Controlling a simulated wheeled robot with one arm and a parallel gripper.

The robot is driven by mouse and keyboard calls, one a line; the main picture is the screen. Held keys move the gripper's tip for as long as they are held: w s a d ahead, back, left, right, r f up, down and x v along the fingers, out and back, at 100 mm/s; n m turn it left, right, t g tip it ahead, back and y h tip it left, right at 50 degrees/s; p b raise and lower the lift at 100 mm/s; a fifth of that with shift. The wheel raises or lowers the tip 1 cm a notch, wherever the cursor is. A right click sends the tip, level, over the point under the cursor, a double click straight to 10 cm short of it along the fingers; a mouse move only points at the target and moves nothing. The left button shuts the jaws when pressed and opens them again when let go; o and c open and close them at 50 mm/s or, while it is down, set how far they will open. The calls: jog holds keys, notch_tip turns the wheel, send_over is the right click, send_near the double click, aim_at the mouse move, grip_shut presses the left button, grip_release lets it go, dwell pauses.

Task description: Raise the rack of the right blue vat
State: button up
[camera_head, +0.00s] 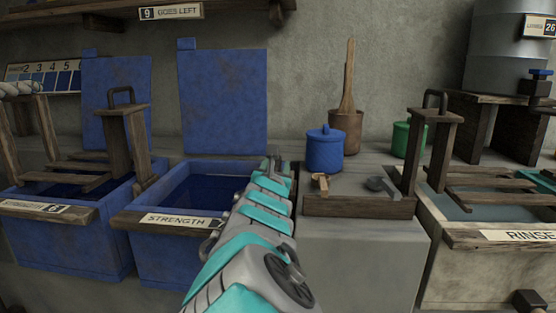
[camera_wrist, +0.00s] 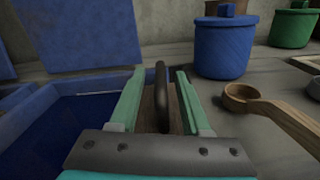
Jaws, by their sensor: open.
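The right blue vat (camera_head: 160,250) stands left of the middle in the head view, with a STRENGTH label on its front rim and dark blue liquid inside. Its rack is mostly hidden behind my arm there. In the wrist view the rack's dark handle (camera_wrist: 161,92) stands on a wooden post (camera_wrist: 150,112). My gripper (camera_wrist: 157,82) is open, with one finger on each side of the handle. Contact with the fingers cannot be told. In the head view my gripper (camera_head: 273,164) is over the right side of this vat, its fingers barely showing.
The left blue vat (camera_head: 90,247) has its own rack with a handle (camera_head: 122,97). Right of my arm, a bench holds a blue jar (camera_head: 325,150), a wooden scoop (camera_wrist: 265,108) and a pot (camera_head: 346,130). The rinse vat (camera_head: 455,275) with a rack stands further right.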

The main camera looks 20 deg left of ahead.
jog(key=shift+x, duration=0.8)
jog(key=shift+s, duration=0.1)
grip_shut()
jog(key=shift+r, duration=0.1)
dwell(0.7)
